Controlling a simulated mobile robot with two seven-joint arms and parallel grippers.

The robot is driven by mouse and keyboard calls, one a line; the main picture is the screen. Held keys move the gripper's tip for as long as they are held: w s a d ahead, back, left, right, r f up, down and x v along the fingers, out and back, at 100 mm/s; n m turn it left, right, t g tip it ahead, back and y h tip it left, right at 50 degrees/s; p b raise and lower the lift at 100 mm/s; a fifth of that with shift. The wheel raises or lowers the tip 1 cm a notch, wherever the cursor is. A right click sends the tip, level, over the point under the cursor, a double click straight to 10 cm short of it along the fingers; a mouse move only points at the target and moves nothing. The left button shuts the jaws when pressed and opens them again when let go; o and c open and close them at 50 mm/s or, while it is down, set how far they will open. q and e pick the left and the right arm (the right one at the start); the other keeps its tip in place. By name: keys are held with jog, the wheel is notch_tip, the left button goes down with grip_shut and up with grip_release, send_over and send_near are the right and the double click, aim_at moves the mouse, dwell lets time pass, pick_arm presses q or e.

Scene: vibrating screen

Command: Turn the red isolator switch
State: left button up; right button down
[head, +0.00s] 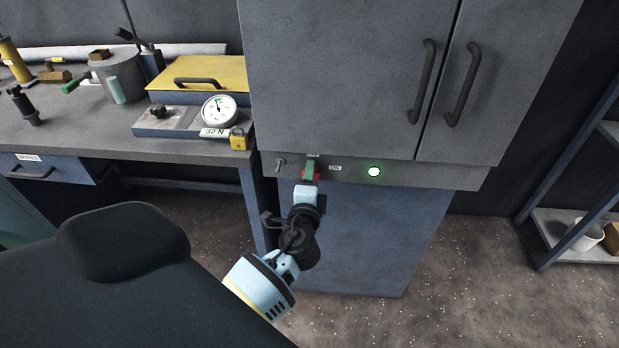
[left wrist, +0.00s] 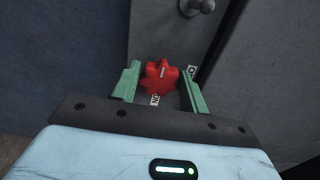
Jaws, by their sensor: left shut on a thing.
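The red isolator switch (head: 317,174) is a lobed knob on the grey strip below the cabinet doors. In the left wrist view the red isolator switch (left wrist: 161,77) shows a pale mark on its face and sits between two green fingers. My left gripper (head: 310,170) reaches up to the strip and is shut on the switch, with a finger on either side. In the left wrist view my left gripper (left wrist: 160,72) covers part of the small labels beside the knob. My right gripper is in neither view.
A lit green lamp (head: 374,171) and an ON label (head: 335,168) are right of the switch. A small grey lever (head: 280,164) is to its left. A workbench (head: 90,135) with a dial gauge (head: 219,110) stands at left, a shelf (head: 560,225) at right.

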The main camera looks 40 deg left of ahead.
pick_arm(q)
jog(key=o, duration=1)
jog(key=b+v, duration=0.1)
jog(key=v, duration=0.7)
jog(key=shift+a, duration=0.1)
jog(key=shift+w, duration=0.1)
